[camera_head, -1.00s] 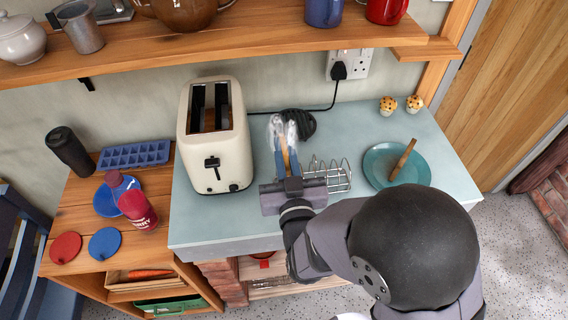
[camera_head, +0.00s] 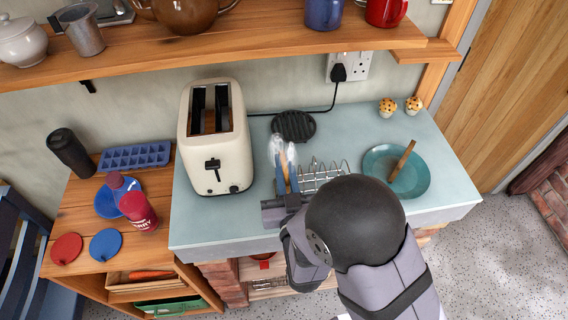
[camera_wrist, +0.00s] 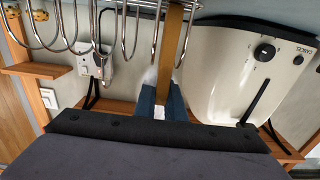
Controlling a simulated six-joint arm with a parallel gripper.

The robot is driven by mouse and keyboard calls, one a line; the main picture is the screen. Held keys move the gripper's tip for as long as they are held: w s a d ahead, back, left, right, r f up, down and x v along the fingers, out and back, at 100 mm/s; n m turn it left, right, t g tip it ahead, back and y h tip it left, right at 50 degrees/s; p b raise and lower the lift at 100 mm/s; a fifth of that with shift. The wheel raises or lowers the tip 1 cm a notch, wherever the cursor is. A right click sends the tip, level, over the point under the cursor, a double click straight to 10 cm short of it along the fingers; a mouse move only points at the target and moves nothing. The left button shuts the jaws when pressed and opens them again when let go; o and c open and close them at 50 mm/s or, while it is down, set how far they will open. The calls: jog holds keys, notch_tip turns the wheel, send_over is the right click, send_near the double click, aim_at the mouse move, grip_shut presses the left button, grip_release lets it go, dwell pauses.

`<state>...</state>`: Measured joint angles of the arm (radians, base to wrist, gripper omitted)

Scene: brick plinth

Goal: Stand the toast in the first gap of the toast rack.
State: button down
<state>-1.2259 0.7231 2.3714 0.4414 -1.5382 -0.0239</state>
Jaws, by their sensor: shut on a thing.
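My gripper (camera_head: 284,158) is shut on the toast (camera_head: 286,172), a thin brown slice seen edge-on between its blue fingers with pale tips. The toast also shows as an upright brown strip in the wrist view (camera_wrist: 171,42). The wire toast rack (camera_head: 325,174) stands on the counter just right of the gripper, its near part hidden by my arm. In the wrist view the rack's wire loops (camera_wrist: 93,30) lie left of the toast, and the end wires show close beside it. I cannot tell whether the toast is between wires.
A cream toaster (camera_head: 214,150) stands to the left. A black round ribbed mat (camera_head: 294,125) lies behind the gripper. A teal plate (camera_head: 380,166) with a brown stick-like thing (camera_head: 402,160) is at the right. Two muffin-like items (camera_head: 388,106) stand at the back. A shelf (camera_head: 200,45) runs above.

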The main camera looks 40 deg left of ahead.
aim_at(286, 182)
jog(key=shift+f, duration=0.1)
jog(key=c, duration=1.8)
grip_release()
jog(key=shift+c, duration=0.2)
jog(key=shift+s, duration=0.1)
jog(key=b+v, duration=0.1)
jog(key=v, duration=0.3)
jog(key=shift+s+d+b, duration=0.35)
jog(key=shift+s+d, duration=0.15)
jog(key=shift+d, duration=0.05)
